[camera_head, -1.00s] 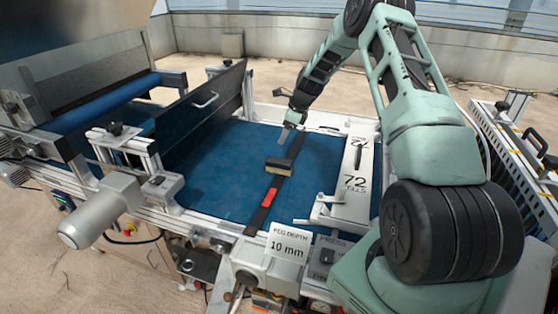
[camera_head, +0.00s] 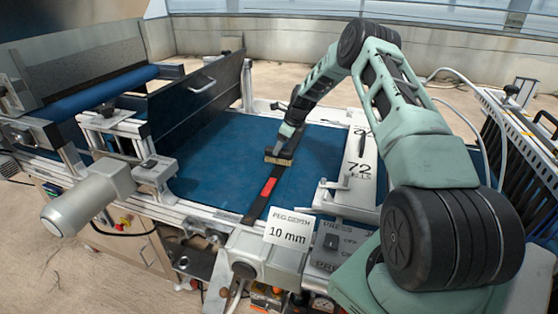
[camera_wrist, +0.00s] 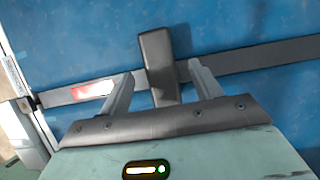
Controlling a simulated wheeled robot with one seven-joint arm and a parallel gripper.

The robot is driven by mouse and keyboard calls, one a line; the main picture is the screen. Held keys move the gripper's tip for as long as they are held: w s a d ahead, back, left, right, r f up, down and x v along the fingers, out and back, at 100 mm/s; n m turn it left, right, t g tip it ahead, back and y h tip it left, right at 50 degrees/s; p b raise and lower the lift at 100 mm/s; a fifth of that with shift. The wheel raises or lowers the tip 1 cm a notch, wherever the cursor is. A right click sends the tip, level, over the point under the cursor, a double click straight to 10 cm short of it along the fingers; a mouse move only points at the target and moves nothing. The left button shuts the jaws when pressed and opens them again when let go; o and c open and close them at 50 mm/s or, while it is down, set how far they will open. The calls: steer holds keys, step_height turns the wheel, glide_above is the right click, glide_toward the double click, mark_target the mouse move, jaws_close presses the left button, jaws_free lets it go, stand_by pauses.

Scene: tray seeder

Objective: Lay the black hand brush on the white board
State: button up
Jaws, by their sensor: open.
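The black hand brush (camera_head: 279,159) lies on the blue belt, with pale bristles along its near side. It sits across a long dark strip. In the wrist view, the brush's dark block (camera_wrist: 157,60) shows between my two fingers. My gripper (camera_head: 281,149) is open just above the brush; the fingers (camera_wrist: 158,82) stand apart on either side of it, and I cannot tell whether they touch it. The white board (camera_head: 362,193), marked 72, lies right of the belt, partly behind my arm.
The dark strip has a red section (camera_head: 268,187) and crosses the belt. A dark upright panel (camera_head: 200,100) with a handle stands left. A 10 mm sign (camera_head: 288,232) and control box stand at the front. A slim dark item lies on the board. Belt around the brush is clear.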

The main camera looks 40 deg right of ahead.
steer(key=shift+b+x, duration=1.8)
steer(key=shift+x, duration=0.8)
steer(key=shift+s+d+f, duration=0.15)
steer(key=shift+s+f, duration=0.05)
steer(key=shift+f, duration=0.1)
steer(key=c, duration=1.2)
steer(key=shift+r, duration=0.1)
